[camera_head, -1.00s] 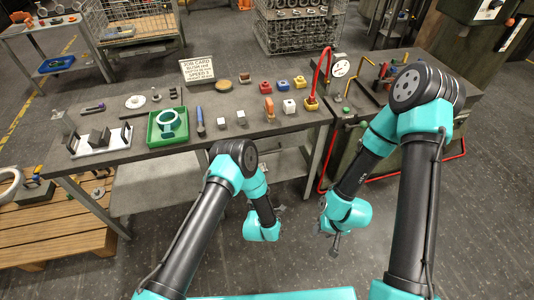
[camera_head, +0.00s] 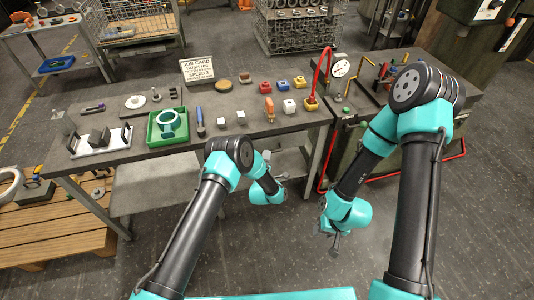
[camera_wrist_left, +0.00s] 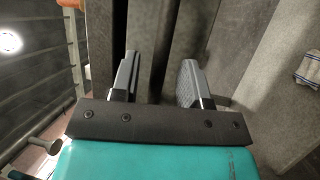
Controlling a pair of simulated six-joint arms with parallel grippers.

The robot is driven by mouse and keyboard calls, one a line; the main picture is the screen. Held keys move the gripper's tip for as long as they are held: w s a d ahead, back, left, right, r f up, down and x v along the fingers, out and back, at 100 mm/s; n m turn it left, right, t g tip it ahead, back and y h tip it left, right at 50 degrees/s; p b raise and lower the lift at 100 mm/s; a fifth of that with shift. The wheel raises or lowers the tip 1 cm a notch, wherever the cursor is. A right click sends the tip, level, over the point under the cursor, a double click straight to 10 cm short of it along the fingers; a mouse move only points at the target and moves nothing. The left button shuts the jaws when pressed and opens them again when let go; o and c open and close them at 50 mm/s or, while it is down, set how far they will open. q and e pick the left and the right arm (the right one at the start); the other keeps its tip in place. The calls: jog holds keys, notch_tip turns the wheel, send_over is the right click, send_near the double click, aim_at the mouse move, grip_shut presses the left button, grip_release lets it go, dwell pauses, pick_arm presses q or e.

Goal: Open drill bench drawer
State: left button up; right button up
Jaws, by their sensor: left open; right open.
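The drill bench (camera_head: 225,100) stands ahead with its grey top. Below its front edge, the drawer front is not clearly made out; a grey panel (camera_head: 290,162) shows under the top near my left gripper. My left gripper (camera_head: 283,179) is low in front of the bench, mostly hidden by its own wrist. In the left wrist view the left gripper (camera_wrist_left: 156,82) has its two fingers apart, with dark vertical panels beyond and nothing clearly between them. A handle cannot be told there. My right gripper (camera_head: 336,243) hangs over the floor, well apart from the bench, and holds nothing visible.
A red hose (camera_head: 318,75) rises at the right end. A wooden pallet (camera_head: 65,240) lies at left. The floor in front is open.

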aim_at(274, 144)
pick_arm(q)
jog(key=shift+x, duration=1.35)
jog(key=shift+c, duration=0.3)
grip_shut()
